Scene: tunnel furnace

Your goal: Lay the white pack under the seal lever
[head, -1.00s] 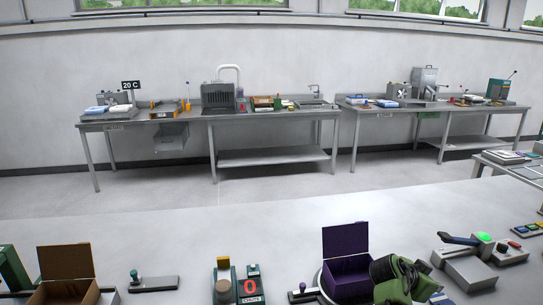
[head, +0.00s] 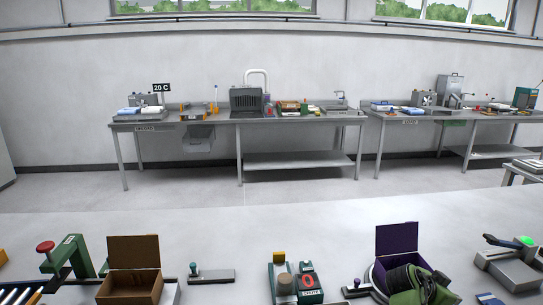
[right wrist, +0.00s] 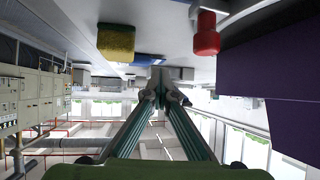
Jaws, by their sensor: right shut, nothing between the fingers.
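I cannot make out the white pack for certain in either view. A grey device with a dark lever (head: 503,242) and a lit green button (head: 526,241) stands at the right of the near table; it looks like the sealer. My right gripper (right wrist: 160,82) is shut and empty in the right wrist view. In the head view my green right arm (head: 418,284) is in front of the open purple box (head: 396,239) and hides part of it. The gripper's fingertips are hidden there. My left gripper is not in view.
An open brown box (head: 133,250), a green press with a red knob (head: 75,254) and a red-and-green counter unit (head: 308,282) stand along the near edge. Two loaded benches (head: 240,116) stand by the far wall.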

